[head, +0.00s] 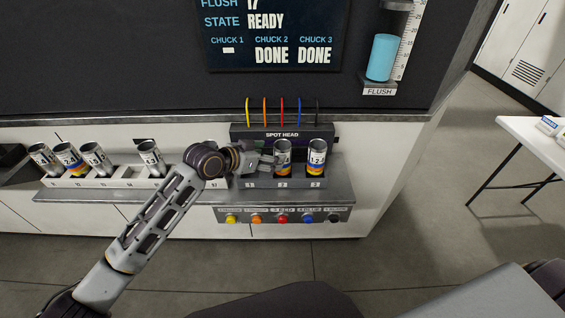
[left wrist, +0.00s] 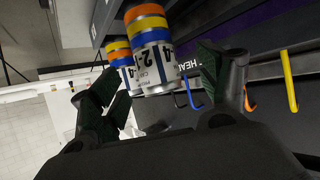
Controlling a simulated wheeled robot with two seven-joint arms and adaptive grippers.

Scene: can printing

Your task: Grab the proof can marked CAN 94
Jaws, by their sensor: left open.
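Two printed cans stand in the chucks under the spot head, a middle can (head: 283,157) and a right can (head: 316,160). Both have white labels with big dark digits and coloured bands. My left gripper (head: 267,163) is open, just left of the middle can. In the left wrist view, the nearer can (left wrist: 152,55) shows between the open fingers (left wrist: 160,95), beyond their tips. The farther can (left wrist: 118,62) is partly behind it. Small print on the nearer label starts with "CAN", but I cannot read its number. I cannot tell which can is CAN 94.
A rack (head: 118,182) at left holds several cans. The spot head (head: 282,134) with coloured hooks is close behind the chucks. Coloured buttons (head: 283,218) line the front below. The screen (head: 275,35) reads READY, with chucks 2 and 3 DONE. A white table (head: 525,130) stands right.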

